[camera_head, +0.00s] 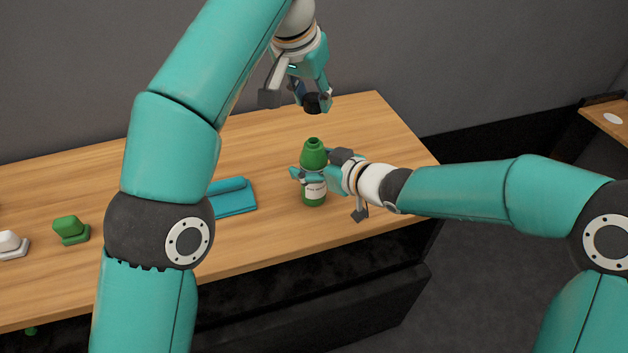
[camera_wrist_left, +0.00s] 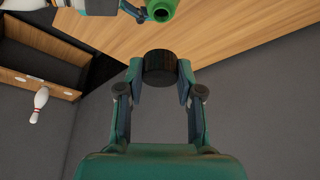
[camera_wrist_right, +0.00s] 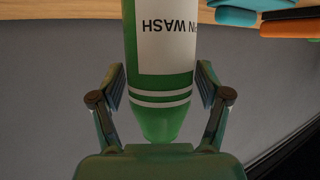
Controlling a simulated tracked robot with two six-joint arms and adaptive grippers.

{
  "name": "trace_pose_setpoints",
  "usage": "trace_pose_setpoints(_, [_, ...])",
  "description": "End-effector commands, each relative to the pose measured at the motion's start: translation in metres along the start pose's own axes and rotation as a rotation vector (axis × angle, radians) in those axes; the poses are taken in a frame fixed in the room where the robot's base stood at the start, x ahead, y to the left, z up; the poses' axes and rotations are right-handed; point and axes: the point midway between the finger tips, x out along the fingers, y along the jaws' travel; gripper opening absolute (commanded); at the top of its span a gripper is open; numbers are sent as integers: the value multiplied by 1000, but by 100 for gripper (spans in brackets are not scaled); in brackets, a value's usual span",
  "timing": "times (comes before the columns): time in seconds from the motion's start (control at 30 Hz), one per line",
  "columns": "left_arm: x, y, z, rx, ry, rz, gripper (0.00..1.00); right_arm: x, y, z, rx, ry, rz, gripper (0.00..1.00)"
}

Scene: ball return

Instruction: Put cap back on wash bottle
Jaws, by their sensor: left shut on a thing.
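The green wash bottle (camera_head: 313,153) has a white label and an uncapped neck. It looks upright over the table. It also shows in the left wrist view (camera_wrist_left: 162,10) and upside down in the right wrist view (camera_wrist_right: 165,118). My left gripper (camera_head: 313,98) is shut on the black cap (camera_head: 313,104), held above the bottle and apart from it. The cap shows between its fingertips in the left wrist view (camera_wrist_left: 159,68). My right gripper (camera_head: 318,172) has its fingers on either side of the bottle; whether both press on it is unclear.
A teal folded item (camera_head: 232,198) lies on the wooden table (camera_head: 270,160) left of the bottle. A green block-like item (camera_head: 70,229) and a white one (camera_head: 11,244) stand farther left. A bowling pin (camera_wrist_left: 39,104) shows in the left wrist view.

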Motion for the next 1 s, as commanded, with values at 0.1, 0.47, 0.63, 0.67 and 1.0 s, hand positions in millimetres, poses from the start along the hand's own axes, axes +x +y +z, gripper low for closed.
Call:
trace_pose_setpoints(0.1, [0,0,0,0,0,0,24,0,0,0,0,0,0,50])
trace_pose_setpoints(0.47, [0,0,0,0,0,0,24,0,0,0,1,-1,0,0])
trace_pose_setpoints(0.63, [4,0,2,1,-3,-1,24,0,0,0,1,-1,1,0])
trace_pose_setpoints(0.67, [6,0,2,1,-3,-1,24,-1,0,0,1,-1,1,0])
trace_pose_setpoints(1.0, [32,0,14,2,-6,-3,24,-1,1,1,2,-1,2,0])
